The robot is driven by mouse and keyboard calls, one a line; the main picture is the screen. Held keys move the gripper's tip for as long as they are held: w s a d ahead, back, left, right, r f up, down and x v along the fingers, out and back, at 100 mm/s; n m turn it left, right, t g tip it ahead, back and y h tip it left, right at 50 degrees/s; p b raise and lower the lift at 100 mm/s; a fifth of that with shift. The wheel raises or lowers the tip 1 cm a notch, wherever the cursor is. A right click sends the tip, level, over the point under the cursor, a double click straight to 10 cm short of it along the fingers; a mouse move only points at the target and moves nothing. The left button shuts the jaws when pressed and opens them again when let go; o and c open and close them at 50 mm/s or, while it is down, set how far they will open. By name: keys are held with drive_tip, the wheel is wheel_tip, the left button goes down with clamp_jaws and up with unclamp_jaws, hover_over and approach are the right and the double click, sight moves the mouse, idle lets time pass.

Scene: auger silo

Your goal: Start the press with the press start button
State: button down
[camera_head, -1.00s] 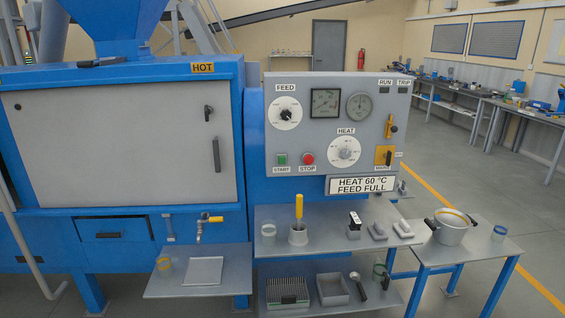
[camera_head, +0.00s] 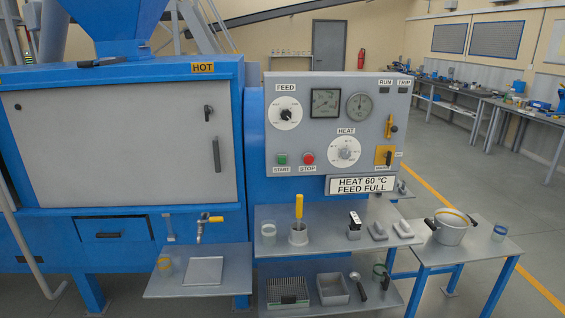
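The green press start button (camera_head: 281,159) sits at the lower left of the grey control panel (camera_head: 300,110), above a START label. The red stop button (camera_head: 308,158) is just to its right, above a STOP label. Both face outward, and nothing covers them. The RUN lamp (camera_head: 384,90) and TRIP lamp (camera_head: 404,90) at the panel's upper right look dark. The FEED knob (camera_head: 285,114) and HEAT knob (camera_head: 344,151) are on the panel. A yellow-backed main switch (camera_head: 383,156) is at its lower right. My gripper is not in view.
A sign (camera_head: 362,185) reads "HEAT 60 °C FEED FULL". Below the panel, a shelf (camera_head: 335,244) holds a yellow-handled tool (camera_head: 299,208) in a cup and small blocks. A pot (camera_head: 450,227) stands on the right table. The space before the buttons looks clear.

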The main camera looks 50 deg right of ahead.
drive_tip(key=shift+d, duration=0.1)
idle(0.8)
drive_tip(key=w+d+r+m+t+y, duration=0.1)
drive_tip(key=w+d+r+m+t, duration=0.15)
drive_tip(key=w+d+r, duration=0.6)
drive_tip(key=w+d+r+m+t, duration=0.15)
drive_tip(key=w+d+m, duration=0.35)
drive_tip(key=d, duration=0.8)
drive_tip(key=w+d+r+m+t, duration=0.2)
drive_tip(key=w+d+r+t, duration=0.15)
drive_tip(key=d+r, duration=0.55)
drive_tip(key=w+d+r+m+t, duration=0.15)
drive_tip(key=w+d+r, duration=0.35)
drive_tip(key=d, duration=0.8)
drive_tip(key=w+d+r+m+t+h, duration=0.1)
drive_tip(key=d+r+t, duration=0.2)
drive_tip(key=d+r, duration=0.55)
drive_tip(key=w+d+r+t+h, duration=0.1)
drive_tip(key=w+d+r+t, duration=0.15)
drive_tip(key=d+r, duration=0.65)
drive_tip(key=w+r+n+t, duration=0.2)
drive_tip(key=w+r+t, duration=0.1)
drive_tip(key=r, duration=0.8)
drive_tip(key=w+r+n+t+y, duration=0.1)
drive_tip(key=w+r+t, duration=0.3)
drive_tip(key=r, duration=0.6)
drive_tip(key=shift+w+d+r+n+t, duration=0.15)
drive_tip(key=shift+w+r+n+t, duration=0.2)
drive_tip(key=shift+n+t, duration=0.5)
